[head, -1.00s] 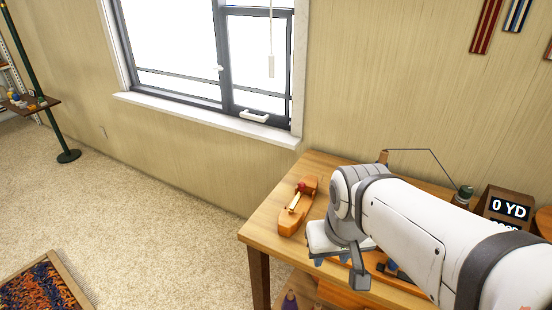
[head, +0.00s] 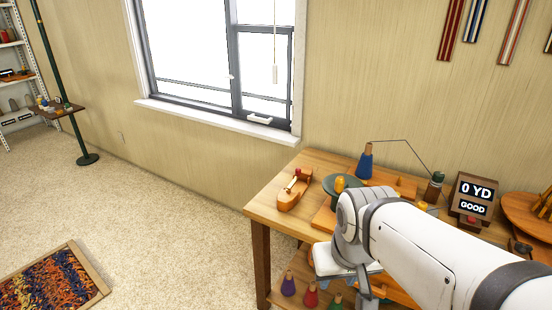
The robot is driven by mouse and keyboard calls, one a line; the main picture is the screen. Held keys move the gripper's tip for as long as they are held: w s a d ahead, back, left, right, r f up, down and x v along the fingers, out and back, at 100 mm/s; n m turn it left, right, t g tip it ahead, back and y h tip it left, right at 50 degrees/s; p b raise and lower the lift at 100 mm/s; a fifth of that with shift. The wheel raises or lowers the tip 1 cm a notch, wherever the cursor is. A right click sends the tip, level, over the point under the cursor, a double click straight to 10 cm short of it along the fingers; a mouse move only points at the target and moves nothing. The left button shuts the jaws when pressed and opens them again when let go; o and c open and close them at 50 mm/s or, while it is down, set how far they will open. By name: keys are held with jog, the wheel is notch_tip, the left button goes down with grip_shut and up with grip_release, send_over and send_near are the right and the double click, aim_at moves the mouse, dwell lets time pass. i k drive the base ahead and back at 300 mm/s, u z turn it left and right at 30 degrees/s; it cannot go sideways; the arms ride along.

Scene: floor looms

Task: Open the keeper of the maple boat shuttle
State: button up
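A boat shuttle of light orange wood (head: 294,190) lies on the left end of the wooden table, with a red-topped part and a pale bar in its opening. I cannot tell at this size whether its keeper is open or shut. My gripper (head: 368,296) is at the lower middle, in front of the table's front edge, below and to the right of the shuttle and apart from it. Its fingers are mostly hidden by my own wrist and arm, so its opening does not show.
The wooden table (head: 262,206) also bears a blue cone (head: 365,162), a winder with a green disc (head: 341,186) and a "0 YD GOOD" display (head: 474,197). Coloured cones (head: 289,284) stand on a lower shelf.

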aim_at(298, 171)
jog(key=z, duration=0.15)
jog(key=i, duration=0.9)
jog(key=u, duration=0.05)
